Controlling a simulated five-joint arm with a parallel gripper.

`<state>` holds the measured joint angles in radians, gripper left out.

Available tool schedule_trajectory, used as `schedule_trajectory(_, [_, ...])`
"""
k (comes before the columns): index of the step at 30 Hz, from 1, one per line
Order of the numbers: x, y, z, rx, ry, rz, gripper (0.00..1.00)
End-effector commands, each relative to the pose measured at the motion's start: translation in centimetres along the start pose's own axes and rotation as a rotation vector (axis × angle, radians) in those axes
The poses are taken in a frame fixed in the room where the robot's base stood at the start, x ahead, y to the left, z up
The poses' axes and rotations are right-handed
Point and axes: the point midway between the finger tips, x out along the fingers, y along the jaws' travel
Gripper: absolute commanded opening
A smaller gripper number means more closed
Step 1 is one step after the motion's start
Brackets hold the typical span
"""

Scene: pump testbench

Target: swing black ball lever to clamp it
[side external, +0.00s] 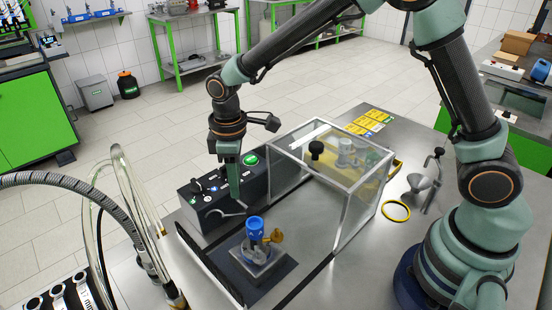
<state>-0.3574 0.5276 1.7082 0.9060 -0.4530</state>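My gripper (234,196) points down in front of the dark control box, its narrow fingers close together. Whether they are fully shut is too small to tell. A thin silver lever (226,212) lies just below the fingertips, with a small dark end near the blue-topped part; I cannot tell whether the fingers touch it. The blue-topped part (255,232), with a brass fitting (276,236), stands upright in a metal fixture (262,262) on a dark plate. A black ball knob (316,147) shows at the clear guard; its lever is not clear.
The control box (204,202) with a green button stands close behind my gripper. A metal-framed clear guard (346,208) rises right of the fixture. A yellow ring (396,211) lies further right. Hoses (98,190) arch at the left.

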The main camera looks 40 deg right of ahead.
Motion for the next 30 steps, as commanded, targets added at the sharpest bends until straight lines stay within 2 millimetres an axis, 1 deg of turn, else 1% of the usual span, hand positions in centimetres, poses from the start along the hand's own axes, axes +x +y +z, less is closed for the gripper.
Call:
schedule_trajectory(11, [0.0, -0.1, -0.1, 0.0, 0.0, 0.0, 0.06])
schedule_trajectory(21, [0.0, -1.2, -0.8, -0.002, -0.002, -0.001, 0.06])
schedule_trajectory(30, [0.0, -1.3, -0.9, -0.001, -0.003, -0.001, 0.06])
